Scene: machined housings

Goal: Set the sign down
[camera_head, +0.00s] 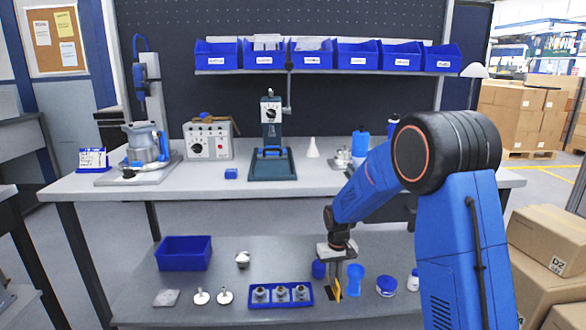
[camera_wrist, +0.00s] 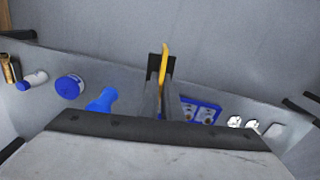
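The sign is a thin yellow plate (camera_head: 337,290), seen nearly edge-on below my gripper (camera_head: 345,280) over the lower grey bench surface. In the wrist view the sign (camera_wrist: 164,58) is a narrow yellow strip between the two dark fingers of my gripper (camera_wrist: 160,72). The fingers are close together on it. The fingers and the viewing angle hide most of its face. I cannot tell whether its lower edge touches the surface.
A blue tray (camera_head: 253,305) with metal parts lies to the left. A blue bin (camera_head: 184,253) sits farther left. The upper bench (camera_head: 330,184) overhangs behind.

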